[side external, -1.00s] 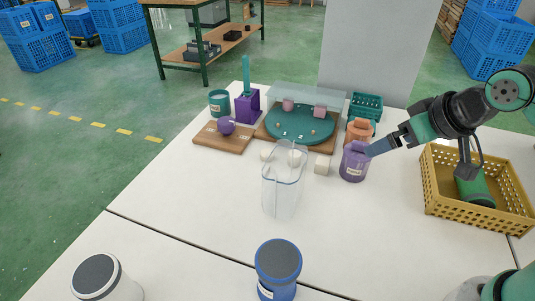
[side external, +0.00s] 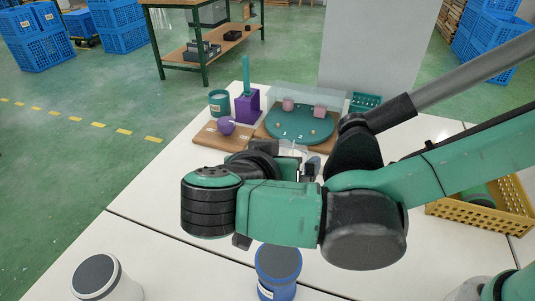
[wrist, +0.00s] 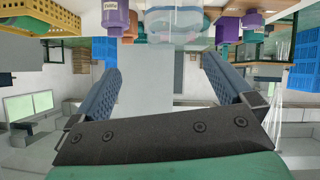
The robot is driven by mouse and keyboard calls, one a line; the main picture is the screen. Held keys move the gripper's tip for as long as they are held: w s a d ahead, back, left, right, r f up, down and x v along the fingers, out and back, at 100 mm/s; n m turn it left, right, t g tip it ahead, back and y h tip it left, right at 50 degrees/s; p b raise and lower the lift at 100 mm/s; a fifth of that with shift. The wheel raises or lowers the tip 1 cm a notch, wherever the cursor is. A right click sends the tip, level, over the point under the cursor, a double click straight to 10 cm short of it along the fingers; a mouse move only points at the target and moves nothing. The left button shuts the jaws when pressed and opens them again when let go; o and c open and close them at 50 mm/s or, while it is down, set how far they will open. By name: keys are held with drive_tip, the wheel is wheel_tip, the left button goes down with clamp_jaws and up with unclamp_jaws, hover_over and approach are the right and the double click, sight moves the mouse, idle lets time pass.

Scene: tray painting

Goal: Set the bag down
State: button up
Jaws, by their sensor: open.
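I cannot make out a bag in either view. In the wrist view, which is upside down, my gripper (wrist: 160,68) is open, with its two blue fingers wide apart and nothing visible between them.
A teal round tray (side external: 290,122) stands at the back, with a purple holder (side external: 247,106) and teal cup (side external: 219,101) to its left. A yellow crate (side external: 470,217) is at right.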

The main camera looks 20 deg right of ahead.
drive_tip(key=s+a+m+t, duration=0.1)
drive_tip(key=s+a+m, duration=0.1)
drive_tip(key=a, duration=0.1)
drive_tip(key=h, duration=0.1)
approach(292, 150)
drive_tip(key=x, duration=0.5)
drive_tip(key=shift+d+f, duration=0.1)
drive_tip(key=shift+d, duration=0.15)
drive_tip(key=c, duration=1.1)
wheel_tip(292, 150, up, 19)
drive_tip(key=w+a+r+n+t+y, duration=0.1)
drive_tip(key=w+a+n+t+y, duration=0.15)
drive_tip(key=a, duration=0.45)
drive_tip(key=w+a+n+t+y, duration=0.1)
drive_tip(key=w+a+n+y, duration=0.15)
drive_tip(key=a, duration=0.45)
wheel_tip(292, 150, down, 20)
drive_tip(key=shift+w, duration=0.4)
